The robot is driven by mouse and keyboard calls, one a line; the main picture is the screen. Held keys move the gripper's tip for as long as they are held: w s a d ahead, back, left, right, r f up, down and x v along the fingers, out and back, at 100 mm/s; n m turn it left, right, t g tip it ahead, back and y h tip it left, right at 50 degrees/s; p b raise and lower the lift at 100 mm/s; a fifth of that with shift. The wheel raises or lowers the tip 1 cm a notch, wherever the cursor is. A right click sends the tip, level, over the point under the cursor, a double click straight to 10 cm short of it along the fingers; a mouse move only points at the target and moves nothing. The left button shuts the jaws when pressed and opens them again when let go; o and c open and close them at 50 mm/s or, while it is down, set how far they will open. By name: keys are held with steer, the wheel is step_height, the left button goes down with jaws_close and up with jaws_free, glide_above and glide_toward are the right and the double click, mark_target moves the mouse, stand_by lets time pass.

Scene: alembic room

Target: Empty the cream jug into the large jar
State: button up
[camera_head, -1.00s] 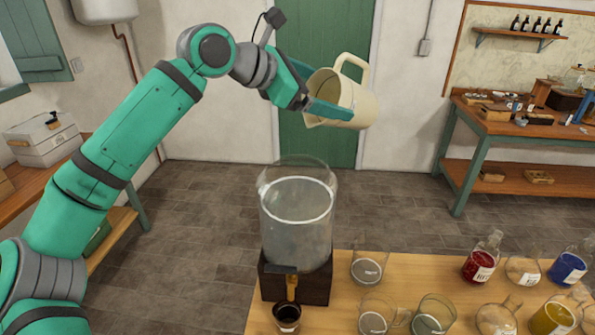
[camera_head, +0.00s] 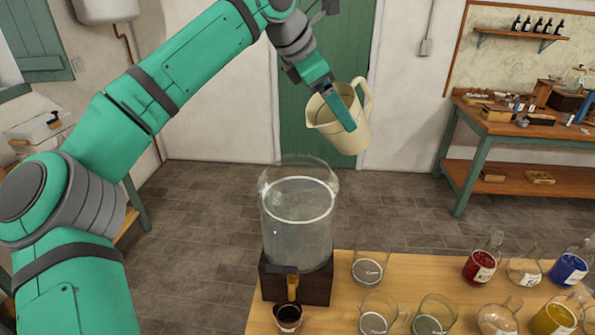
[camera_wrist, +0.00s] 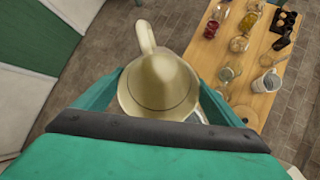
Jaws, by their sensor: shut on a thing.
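The cream jug (camera_head: 349,137) is held in the air by my gripper (camera_head: 336,104), above and to the right of the large jar. My gripper is shut around the jug's body. The jug leans slightly, its spout to the left and its handle to the right. In the wrist view the jug (camera_wrist: 158,85) sits between the two fingers (camera_wrist: 160,98). I cannot tell what it holds. The large jar (camera_head: 297,225) is clear glass with a wide open top. It stands upright on a dark wooden block with a tap at the front.
A small dark-filled cup (camera_head: 288,318) stands below the tap. Several glass vessels and bottles, including a red bottle (camera_head: 481,265) and a blue bottle (camera_head: 567,268), stand on the wooden table (camera_head: 405,262) right of the jar. A workbench (camera_head: 520,125) is at the back right.

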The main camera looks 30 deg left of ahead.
mark_target(349, 89)
steer(key=shift+w+d+g+y, duration=0.4)
steer(key=shift+w+d+g, duration=0.1)
steer(key=shift+w+g, duration=0.45)
steer(key=shift+w+d+r+g+y, duration=0.1)
steer(key=shift+w+d+g+y, duration=0.15)
steer(key=shift+w+g, duration=0.25)
steer(key=shift+w+d+g+y, duration=0.2)
steer(key=shift+w+g, duration=0.2)
steer(key=shift+g, duration=0.15)
